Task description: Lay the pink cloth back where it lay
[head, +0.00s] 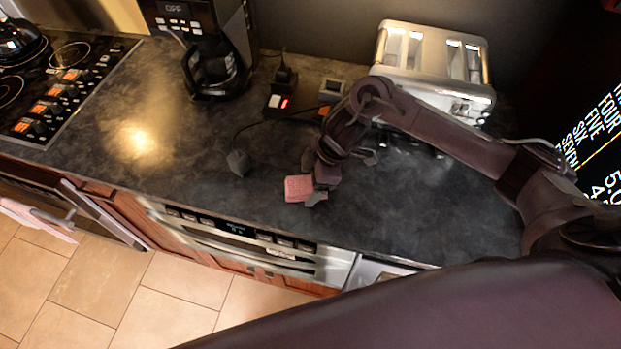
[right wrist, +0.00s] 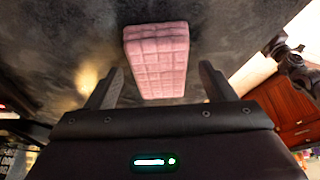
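A small folded pink cloth (head: 297,188), shaped like a flat block with a grid pattern, is at the dark counter near its front edge. In the right wrist view the pink cloth (right wrist: 158,60) lies ahead of the fingertips, lined up with the gap between them. My right gripper (head: 318,194) is right beside the cloth in the head view. In the wrist view my right gripper (right wrist: 160,82) is open, with dark gaps between each finger and the cloth.
A power strip (head: 284,104) with plugs and a cord lies behind the cloth. A toaster (head: 432,62) and a coffee maker (head: 210,60) stand at the back. A stove (head: 50,85) is at the left. Another pink cloth (head: 38,217) hangs at the lower left. The counter's left-middle is clear.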

